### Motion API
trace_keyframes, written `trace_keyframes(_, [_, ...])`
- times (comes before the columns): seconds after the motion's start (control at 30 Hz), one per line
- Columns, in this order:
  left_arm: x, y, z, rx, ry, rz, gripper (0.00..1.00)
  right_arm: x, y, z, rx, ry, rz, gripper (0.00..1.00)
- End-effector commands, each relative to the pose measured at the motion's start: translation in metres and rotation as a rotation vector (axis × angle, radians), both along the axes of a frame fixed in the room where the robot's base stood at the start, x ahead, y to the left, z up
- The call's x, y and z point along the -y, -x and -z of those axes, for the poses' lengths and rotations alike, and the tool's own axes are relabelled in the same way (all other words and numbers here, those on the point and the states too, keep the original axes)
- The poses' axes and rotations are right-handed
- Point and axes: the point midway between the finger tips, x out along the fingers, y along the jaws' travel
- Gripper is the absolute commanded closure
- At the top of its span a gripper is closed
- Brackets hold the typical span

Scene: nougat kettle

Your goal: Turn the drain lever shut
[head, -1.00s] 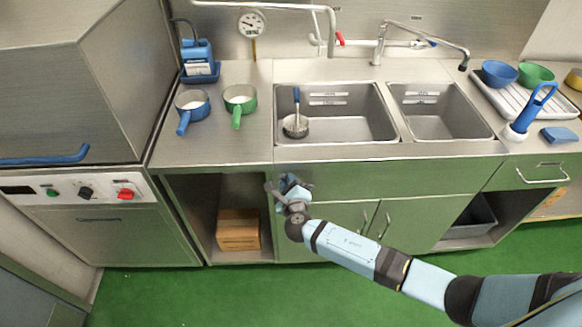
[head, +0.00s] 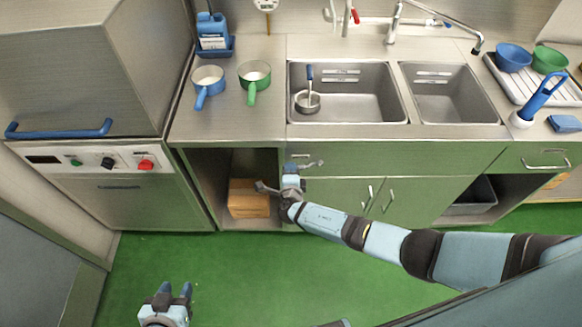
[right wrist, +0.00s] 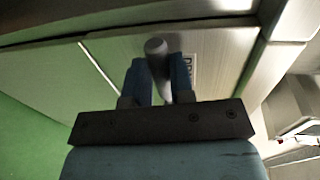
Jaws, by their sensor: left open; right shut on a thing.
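The drain lever (right wrist: 156,50) is a grey bar with a rounded end. In the right wrist view it lies between the two blue fingers of my right gripper (right wrist: 158,80), which is shut on it. A label, partly hidden by a finger, sits on the panel behind. In the head view my right gripper (head: 291,168) is at the cabinet front below the large sink's left end; it hides much of the lever there. My left gripper (head: 174,291) is open and empty, low in the head view over the green floor, well away from the lever.
The large sink (head: 349,117) holds a ladle-like tool (head: 308,98). Blue (head: 208,79) and green (head: 255,75) pans stand on the counter to its left. An open bay with a cardboard box (head: 247,198) is left of my right gripper. The floor (head: 240,275) is clear.

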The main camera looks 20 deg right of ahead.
Motion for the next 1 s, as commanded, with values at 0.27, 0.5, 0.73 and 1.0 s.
trace_keyframes(0.27, [0.0004,0.0007,-0.0008,-0.001,0.001,-0.001,0.57,0.0004,-0.0007,0.0025,-0.008,0.030,0.001,1.00])
trace_keyframes(0.5, [0.0020,0.0012,-0.0008,-0.003,0.003,0.001,0.57,0.0007,-0.0005,0.0028,-0.008,0.032,0.001,1.00])
trace_keyframes(0.73, [0.0028,0.0014,-0.0009,-0.003,0.004,0.003,0.57,0.0006,-0.0004,0.0029,-0.008,0.030,0.001,0.53])
trace_keyframes(1.0, [0.0027,0.0013,-0.0022,-0.002,0.003,0.002,0.57,-0.0006,0.0020,0.0024,-0.008,0.028,0.000,0.53])
